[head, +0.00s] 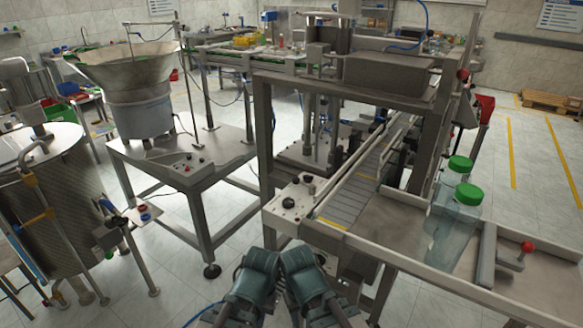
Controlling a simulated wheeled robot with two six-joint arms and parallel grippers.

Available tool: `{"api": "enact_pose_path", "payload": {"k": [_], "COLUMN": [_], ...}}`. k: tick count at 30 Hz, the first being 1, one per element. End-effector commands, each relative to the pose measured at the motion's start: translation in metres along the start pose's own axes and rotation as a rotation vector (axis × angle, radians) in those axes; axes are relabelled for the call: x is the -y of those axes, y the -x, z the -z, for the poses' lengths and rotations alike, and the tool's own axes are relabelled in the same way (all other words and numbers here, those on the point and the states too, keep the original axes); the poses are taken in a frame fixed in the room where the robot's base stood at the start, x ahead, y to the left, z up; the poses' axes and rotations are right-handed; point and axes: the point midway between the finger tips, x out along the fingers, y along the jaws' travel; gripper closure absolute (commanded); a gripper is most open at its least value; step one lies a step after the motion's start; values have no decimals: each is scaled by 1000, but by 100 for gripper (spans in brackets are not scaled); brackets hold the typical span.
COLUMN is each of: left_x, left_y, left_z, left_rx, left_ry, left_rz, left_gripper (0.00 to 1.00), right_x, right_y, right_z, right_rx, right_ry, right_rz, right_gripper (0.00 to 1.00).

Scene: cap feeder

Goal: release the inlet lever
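A lever with a red ball knob (527,246) stands at the right end of the conveyor table. Its metal arm joins a grey bar or gate (486,255) beside two clear bottles with green caps (467,194). It looks like the inlet lever. My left gripper (260,258) and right gripper (298,258) are side by side at the bottom middle, in front of the conveyor's near edge. Both are well to the left of the lever and apart from it. Their fingertips are too unclear to tell open from shut.
The conveyor belt (347,199) runs back under a metal frame (345,82). A control panel (303,197) is at its near left corner. A second red knob (462,74) is on the frame's right post. A bowl feeder (135,85) stands at the left.

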Motion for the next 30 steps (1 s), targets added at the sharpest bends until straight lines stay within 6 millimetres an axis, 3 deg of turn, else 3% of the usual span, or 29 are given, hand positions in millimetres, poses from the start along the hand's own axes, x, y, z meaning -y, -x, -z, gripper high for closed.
{"api": "enact_pose_path", "payload": {"k": [14,17,24,30], "left_x": [1,4,28,46], "left_y": [4,23,101,138], "left_z": [5,32,160,227], "left_rx": [-4,-26,-154,-235], "left_ry": [-1,-7,-40,-57], "left_rz": [-2,-13,-63,-85], "left_gripper": [100,100,100,100], "right_x": [0,-2,-9,-12], "right_y": [4,22,93,125], "right_z": [0,-1,-6,-7], "right_rx": [0,0,0,0], "right_ry": [0,-1,-5,-7], "right_rz": [0,0,1,2], "right_gripper": [50,50,50,50]}}
